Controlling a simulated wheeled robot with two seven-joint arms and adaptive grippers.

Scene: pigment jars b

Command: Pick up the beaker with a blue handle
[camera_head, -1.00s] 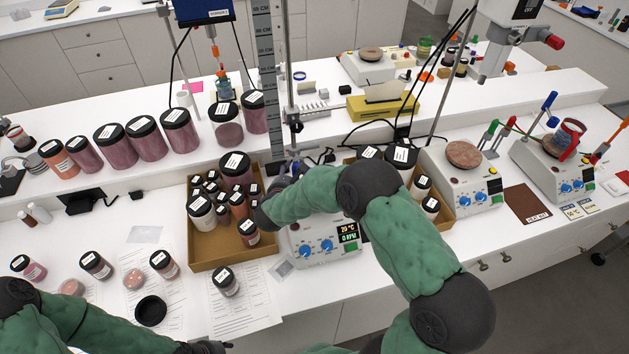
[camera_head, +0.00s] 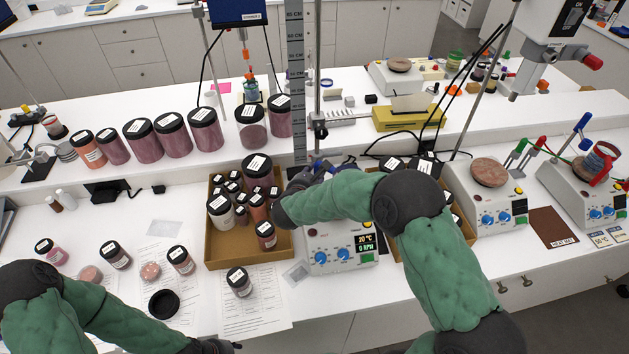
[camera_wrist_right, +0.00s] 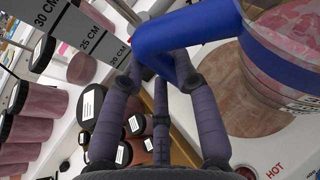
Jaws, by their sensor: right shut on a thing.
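The beaker (camera_wrist_right: 285,50) shows at the upper right of the right wrist view, clear with pinkish contents and a blue handle (camera_wrist_right: 190,32). My right gripper (camera_wrist_right: 155,65) is shut on the blue handle, with the beaker beside its fingers. In the head view my right gripper (camera_head: 318,170) is over the back of the middle hot plate (camera_head: 340,245); my arm hides most of the beaker there. The beaker appears at or just above the round plate top (camera_wrist_right: 235,105); I cannot tell whether they touch. My left gripper (camera_head: 218,346) is low at the bottom edge, its fingers unclear.
A cardboard box (camera_head: 225,250) of jars stands left of the hot plate, and another box (camera_head: 462,225) is partly behind my right arm. A vertical ruler (camera_head: 296,80) and stand rise behind my gripper. A red-handled beaker (camera_head: 598,160) sits far right.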

